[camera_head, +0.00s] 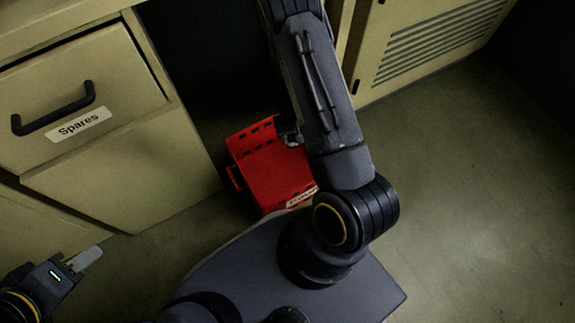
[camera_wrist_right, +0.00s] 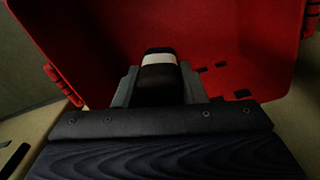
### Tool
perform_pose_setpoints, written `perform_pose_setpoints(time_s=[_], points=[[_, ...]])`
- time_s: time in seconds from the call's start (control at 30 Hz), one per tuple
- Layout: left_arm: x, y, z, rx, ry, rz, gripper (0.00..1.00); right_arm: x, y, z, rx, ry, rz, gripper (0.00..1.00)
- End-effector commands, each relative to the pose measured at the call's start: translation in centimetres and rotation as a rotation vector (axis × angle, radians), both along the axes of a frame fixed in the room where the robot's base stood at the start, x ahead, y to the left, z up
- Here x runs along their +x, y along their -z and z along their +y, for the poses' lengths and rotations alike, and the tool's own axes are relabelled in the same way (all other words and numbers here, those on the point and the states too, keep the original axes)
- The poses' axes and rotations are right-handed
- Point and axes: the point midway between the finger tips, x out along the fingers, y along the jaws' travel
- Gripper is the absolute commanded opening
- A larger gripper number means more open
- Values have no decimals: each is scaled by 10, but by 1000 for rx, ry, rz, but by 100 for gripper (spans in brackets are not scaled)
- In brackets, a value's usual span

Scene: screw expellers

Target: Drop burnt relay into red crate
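The red crate (camera_head: 272,172) stands on the floor beside the cabinet, partly covered by my right arm in the head view. Its red inside also fills much of the right wrist view (camera_wrist_right: 225,45). My right gripper (camera_wrist_right: 158,88) has its grey fingers against both sides of a dark, rounded piece with a white band, apparently the burnt relay (camera_wrist_right: 158,70). The relay is in front of the crate's interior in that view; its height above the crate bottom is unclear. My left gripper (camera_head: 87,259) is at the lower left, away from the crate, its finger gap not discernible.
A beige cabinet with a drawer labelled Spares (camera_head: 80,125) stands at the left. A vented cabinet panel (camera_head: 430,45) is at the upper right. A dark recess lies behind the crate. The floor (camera_head: 480,190) at the right is clear.

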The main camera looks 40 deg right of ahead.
Motion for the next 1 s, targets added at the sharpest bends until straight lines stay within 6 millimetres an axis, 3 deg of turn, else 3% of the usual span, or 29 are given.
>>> perform_pose_setpoints(time_s=[0.03, 0.2, 0.47, 0.8, 1.0], points=[[0, 0, 0, 0, 0, 0, 36, 0, 0, 0, 0, 0, 0, 43], [0, 0, 0, 0, 0, 0, 36, 0, 0, 0, 0, 0, 0, 62], [0, -1, 0, 0, 0, 0, 36, 0, -2, 0, 0, 0, 0, 62], [0, -28, 0, 0, 0, 0, 36, 1, -55, 0, -1, -1, -3, 62], [0, -36, 0, 0, 0, 0, 36, 0, -76, 0, 0, 0, 0, 62]])
